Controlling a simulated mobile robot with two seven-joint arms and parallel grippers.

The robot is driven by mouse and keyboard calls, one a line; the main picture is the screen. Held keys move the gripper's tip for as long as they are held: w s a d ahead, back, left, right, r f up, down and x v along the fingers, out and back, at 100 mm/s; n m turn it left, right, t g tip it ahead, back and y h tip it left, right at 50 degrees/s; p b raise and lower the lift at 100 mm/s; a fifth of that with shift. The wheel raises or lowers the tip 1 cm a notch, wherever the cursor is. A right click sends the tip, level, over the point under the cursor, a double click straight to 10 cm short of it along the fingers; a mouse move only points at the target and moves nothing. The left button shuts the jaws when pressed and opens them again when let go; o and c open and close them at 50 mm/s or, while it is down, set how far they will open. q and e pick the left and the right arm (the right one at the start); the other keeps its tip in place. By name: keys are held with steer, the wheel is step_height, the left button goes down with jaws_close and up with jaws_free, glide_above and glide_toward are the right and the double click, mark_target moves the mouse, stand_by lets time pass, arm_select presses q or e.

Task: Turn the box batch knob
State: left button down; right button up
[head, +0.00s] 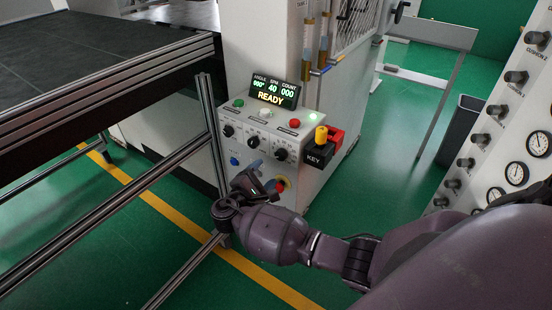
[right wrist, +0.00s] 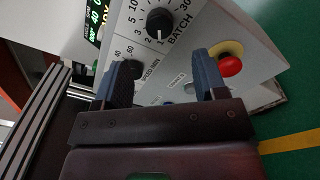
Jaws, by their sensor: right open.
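The batch knob (right wrist: 158,22) is a black round knob with a white mark, on the pale control box with the label BATCH beside it in the right wrist view. In the head view it appears to be the rightmost black knob (head: 281,154) on the box front. My right gripper (head: 262,178) is just in front of the box, below the knobs. In the right wrist view the gripper (right wrist: 167,72) has its two blue-grey fingers wide apart with nothing between them. The knob is beyond the fingertips, apart from them. My left gripper is not in view.
The control box display (head: 273,92) reads READY. A red emergency button (right wrist: 230,66) on a yellow base is close to one finger. Metal rails (head: 160,180) run at the left.

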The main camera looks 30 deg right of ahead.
mark_target(279, 157)
steer(key=x, duration=0.8)
steer(key=shift+f, duration=0.1)
steer(key=c, duration=0.9)
